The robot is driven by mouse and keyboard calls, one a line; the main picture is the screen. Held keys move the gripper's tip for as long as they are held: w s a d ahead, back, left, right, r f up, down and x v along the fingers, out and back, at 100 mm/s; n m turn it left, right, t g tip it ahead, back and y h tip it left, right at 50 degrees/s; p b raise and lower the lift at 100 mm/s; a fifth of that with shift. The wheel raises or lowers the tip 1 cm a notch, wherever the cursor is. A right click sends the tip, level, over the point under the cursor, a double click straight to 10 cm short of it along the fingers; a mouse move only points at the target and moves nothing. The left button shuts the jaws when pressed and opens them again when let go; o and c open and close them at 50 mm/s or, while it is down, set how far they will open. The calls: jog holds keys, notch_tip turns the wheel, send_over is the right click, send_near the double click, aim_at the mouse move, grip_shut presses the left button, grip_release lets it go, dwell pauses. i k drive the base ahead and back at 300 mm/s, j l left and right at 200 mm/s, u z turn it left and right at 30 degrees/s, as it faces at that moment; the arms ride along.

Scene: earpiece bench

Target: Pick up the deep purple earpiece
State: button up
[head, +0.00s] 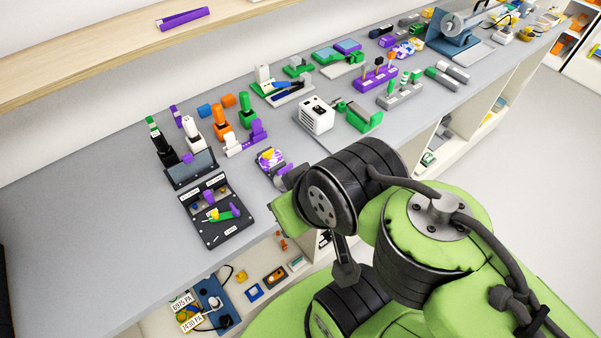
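An open black case (246,230) with white labels stands near the front edge of the bench, its lid (178,178) tilted up behind it. My gripper (287,178) seems to show only as a dark grey part beyond my arm, right of the case. Its fingertips and anything between them are not clear.
A purple-and-white item (270,159) lies close to my arm's end. Upright black, orange and green holders stand behind the case. A white box (316,116) and a green block (363,117) stand farther right. The grey bench left of the case is clear; open shelves lie below.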

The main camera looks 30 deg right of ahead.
aim_at(277, 157)
jog(key=l+u, duration=0.65)
jog(key=u, duration=0.3)
jog(key=k+l+u, duration=0.1)
jog(key=l+u, duration=0.2)
jog(key=u, duration=0.15)
jog(key=k+l+u, duration=0.15)
jog(key=u, duration=0.3)
jog(key=l, duration=0.1)
